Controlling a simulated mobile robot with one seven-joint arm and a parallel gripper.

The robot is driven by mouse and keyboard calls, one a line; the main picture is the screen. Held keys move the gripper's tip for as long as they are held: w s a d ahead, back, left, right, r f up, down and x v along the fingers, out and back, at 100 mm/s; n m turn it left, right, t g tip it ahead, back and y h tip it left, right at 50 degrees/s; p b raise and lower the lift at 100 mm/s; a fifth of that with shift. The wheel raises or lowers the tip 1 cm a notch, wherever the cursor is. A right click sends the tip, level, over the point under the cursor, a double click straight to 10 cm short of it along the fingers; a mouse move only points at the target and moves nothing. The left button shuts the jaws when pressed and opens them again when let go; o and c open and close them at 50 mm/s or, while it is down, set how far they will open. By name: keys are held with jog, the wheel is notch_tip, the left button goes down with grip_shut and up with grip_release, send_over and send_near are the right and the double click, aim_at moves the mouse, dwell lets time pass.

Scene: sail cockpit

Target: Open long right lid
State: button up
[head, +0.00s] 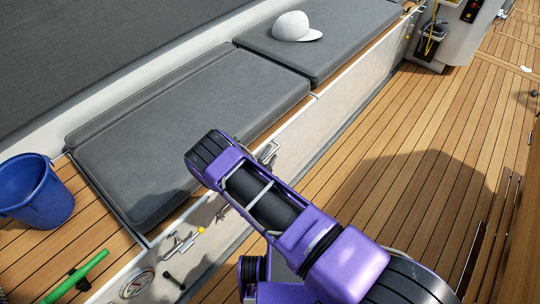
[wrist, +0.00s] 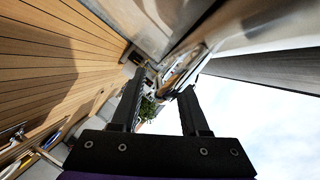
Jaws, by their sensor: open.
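A long grey cushioned lid (head: 165,130) lies flat and shut on the bench, nearest me. A second grey cushioned lid (head: 320,35) lies beyond it, also flat. I cannot tell for certain which one the task names. A metal latch (head: 268,153) shows at the bench's front edge, just right of my purple arm. In the wrist view my gripper (wrist: 158,92) is open, its two black fingers apart, with nothing held between them. A metal fitting (wrist: 185,66) shows beyond the fingertips, apparently not touching them. In the head view my arm hides the fingers and part of the bench front.
A white cap (head: 296,27) lies on the far lid. A blue bucket (head: 38,195) stands at left, with a green tube (head: 80,275) below it. A round gauge (head: 137,284) is on the bench front. The wooden deck (head: 420,150) at right is largely clear.

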jog(key=shift+c, duration=0.3)
grip_shut()
dwell(1.2)
